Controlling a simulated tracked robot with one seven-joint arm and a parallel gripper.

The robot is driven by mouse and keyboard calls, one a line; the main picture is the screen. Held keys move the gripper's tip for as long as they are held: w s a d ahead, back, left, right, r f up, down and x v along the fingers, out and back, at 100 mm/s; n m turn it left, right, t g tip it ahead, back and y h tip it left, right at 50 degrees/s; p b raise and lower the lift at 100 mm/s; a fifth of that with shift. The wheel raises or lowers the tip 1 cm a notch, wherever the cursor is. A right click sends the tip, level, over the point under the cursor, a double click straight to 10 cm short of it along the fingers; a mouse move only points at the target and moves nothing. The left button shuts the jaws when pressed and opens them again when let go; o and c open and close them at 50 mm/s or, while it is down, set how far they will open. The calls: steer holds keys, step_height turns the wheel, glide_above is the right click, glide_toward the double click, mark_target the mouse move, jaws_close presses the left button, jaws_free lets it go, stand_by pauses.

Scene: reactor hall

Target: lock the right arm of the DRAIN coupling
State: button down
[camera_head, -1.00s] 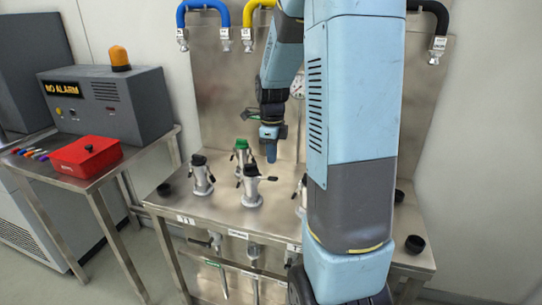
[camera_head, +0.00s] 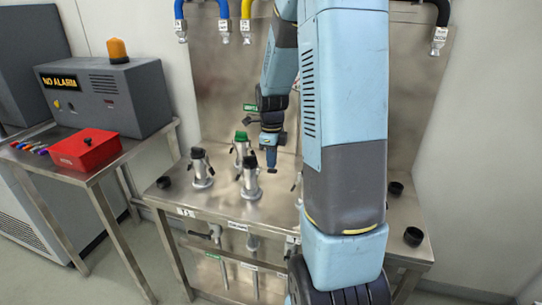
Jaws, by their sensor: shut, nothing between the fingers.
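A silver coupling with a black top (camera_head: 251,182) stands upright at the front middle of the steel bench. A small label (camera_head: 238,226) is on the bench edge below it, too small to read, so I cannot confirm it is DRAIN. My gripper (camera_head: 271,169) points down just right of this coupling's top. It looks shut and empty, and I cannot tell whether it touches the coupling's right arm. That arm no longer stands out clearly to the right; its exact position is too small to tell.
A black-topped coupling (camera_head: 201,172) stands to the left, and a green-topped one (camera_head: 241,146) behind. My arm hides the bench's right-middle part. Black caps (camera_head: 413,236) lie at the right. A red box (camera_head: 87,147) sits on the left side table (camera_head: 92,176).

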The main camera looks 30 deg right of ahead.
mark_target(272, 170)
steer(key=shift+s+f, duration=0.1)
steer(key=shift+f, duration=2.1)
steer(key=shift+w+a+f, duration=0.1)
steer(key=shift+w+f, duration=0.05)
steer(key=shift+f, duration=0.4)
steer(key=shift+w+a+f, duration=0.1)
steer(key=shift+w+f, duration=0.05)
steer(key=shift+f, duration=0.4)
steer(key=shift+s+d+r, duration=0.45)
steer(key=shift+r, duration=3.05)
